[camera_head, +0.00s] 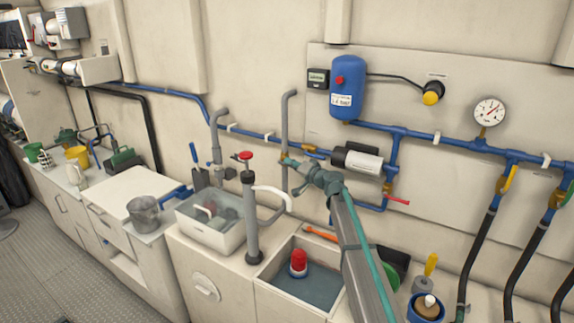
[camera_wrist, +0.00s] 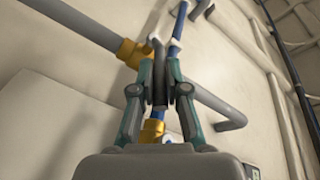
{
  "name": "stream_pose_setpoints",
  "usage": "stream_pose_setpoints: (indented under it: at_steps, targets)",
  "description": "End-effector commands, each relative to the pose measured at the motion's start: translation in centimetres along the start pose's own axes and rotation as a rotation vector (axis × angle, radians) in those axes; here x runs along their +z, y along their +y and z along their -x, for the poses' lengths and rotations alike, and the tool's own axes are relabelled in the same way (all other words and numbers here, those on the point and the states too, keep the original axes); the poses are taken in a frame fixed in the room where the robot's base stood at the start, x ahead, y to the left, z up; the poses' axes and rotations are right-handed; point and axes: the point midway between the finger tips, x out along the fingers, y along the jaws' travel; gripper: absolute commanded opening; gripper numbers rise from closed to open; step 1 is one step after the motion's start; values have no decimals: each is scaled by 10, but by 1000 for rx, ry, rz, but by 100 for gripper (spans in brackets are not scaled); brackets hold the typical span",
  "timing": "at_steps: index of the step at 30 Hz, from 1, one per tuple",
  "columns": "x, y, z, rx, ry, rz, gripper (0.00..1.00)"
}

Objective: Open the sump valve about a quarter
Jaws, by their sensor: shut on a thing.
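My gripper (camera_head: 291,164) reaches to the wall pipes above the sinks. In the wrist view my gripper (camera_wrist: 160,65) has its two teal fingers closed on the sides of a dark grey handle (camera_wrist: 159,84). The handle stands between a brass fitting (camera_wrist: 130,52) on a grey pipe and a lower brass fitting (camera_wrist: 152,130), on the line of a blue pipe (camera_wrist: 179,22). I take this for the sump valve, but no label shows. The fingers hide part of the handle, so its exact angle cannot be told. In the head view the gripper covers the handle.
A standing pipe with a red knob (camera_head: 245,155) rises left of my gripper. A grey riser pipe (camera_head: 285,118) is close beside it. A black-and-white cylinder (camera_head: 357,160) and a red lever (camera_head: 397,201) are to the right. A sink (camera_head: 262,291) lies below.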

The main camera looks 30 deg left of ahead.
Motion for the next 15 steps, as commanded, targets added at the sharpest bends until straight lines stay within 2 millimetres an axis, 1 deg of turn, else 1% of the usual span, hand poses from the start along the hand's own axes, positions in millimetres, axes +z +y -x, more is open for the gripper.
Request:
stream_pose_setpoints:
  at_steps: [1, 5, 15]
  targets:
    - [0, 0, 0, -1, -1, 0, 17]
    - [0, 0, 0, -1, 0, 0, 39]
    - [0, 0, 1, -1, 0, 0, 40]
